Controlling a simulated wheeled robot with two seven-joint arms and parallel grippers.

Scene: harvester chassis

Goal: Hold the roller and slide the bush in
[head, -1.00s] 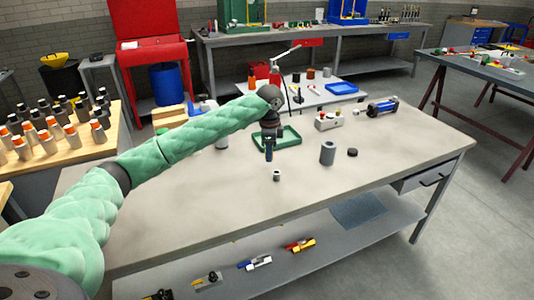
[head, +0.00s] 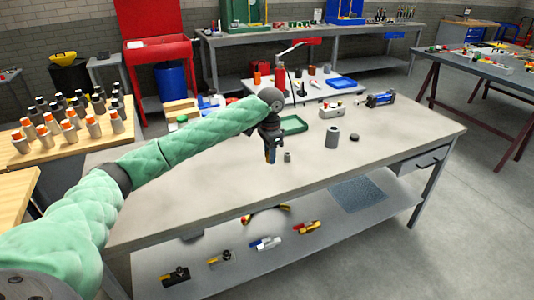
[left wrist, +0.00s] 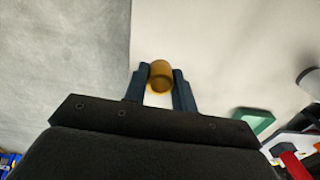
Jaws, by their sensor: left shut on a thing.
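My left gripper (head: 271,156) is over the table, left of a small grey cylinder (head: 287,157). In the left wrist view its two dark fingers (left wrist: 160,82) are shut on a short golden-brown cylinder, which looks like the bush (left wrist: 160,76). A bit of orange shows between the fingertips in the head view. The grey roller (head: 332,133) stands upright on the table, right of and farther back than the gripper. It seems to show at the right edge of the left wrist view (left wrist: 309,82). My right gripper is not in view.
A black disc (head: 354,138) lies right of the roller. A green tray (head: 293,125) sits behind the gripper. A grey block with knobs (head: 332,111) and a blue cylinder unit (head: 380,100) stand farther back. The table's front and right areas (head: 385,140) are clear.

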